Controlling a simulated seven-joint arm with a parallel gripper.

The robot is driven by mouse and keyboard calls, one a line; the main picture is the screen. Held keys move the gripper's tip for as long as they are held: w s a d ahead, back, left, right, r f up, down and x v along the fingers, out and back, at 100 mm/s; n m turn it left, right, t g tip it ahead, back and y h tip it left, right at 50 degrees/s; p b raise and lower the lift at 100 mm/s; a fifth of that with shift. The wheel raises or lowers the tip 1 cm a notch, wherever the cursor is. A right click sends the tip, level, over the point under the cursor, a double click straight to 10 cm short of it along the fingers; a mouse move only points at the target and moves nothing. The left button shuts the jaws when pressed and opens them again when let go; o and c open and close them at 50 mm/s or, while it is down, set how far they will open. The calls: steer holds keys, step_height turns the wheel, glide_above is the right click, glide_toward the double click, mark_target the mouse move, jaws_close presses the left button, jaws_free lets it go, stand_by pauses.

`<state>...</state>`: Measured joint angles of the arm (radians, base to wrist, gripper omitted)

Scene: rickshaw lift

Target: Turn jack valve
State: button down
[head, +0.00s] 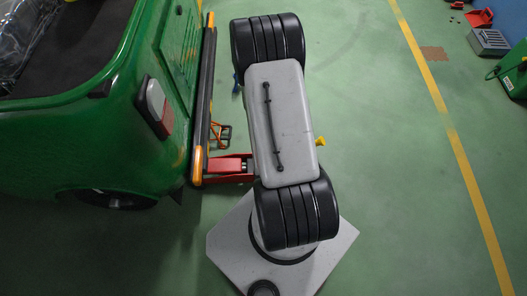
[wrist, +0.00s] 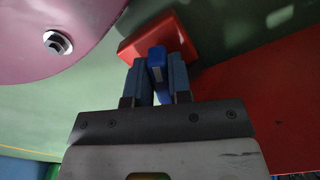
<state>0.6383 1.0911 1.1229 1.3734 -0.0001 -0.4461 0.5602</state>
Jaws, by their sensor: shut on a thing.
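The jack is red and shows in the head view (head: 230,165) low beside the green rickshaw (head: 172,60), reaching in under its orange-and-black side bar. In the wrist view a red block of the jack (wrist: 172,33) is just beyond the fingertips, with a larger red face at the right. My gripper (wrist: 157,66) is shut on a small blue piece, seemingly the jack valve (wrist: 156,54), which stands between the two blue-grey fingers in front of the red block. My arm hides the gripper and valve in the head view.
A pinkish round part with a bolt-like centre (wrist: 56,42) is close at the upper left of the wrist view. An orange frame-like object (head: 221,133) lies by the rickshaw. A grey-and-red box (head: 488,41) stands far right. The green floor right of my arm is clear.

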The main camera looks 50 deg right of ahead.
steer(key=shift+s+d+n, duration=0.1)
steer(key=shift+n, duration=1)
steer(key=shift+s+d+n, duration=0.1)
steer(key=shift+n, duration=1)
steer(key=c, duration=1)
jaws_free()
steer(key=shift+c, duration=0.2)
steer(key=shift+r, duration=0.1)
steer(key=shift+r, duration=3.8)
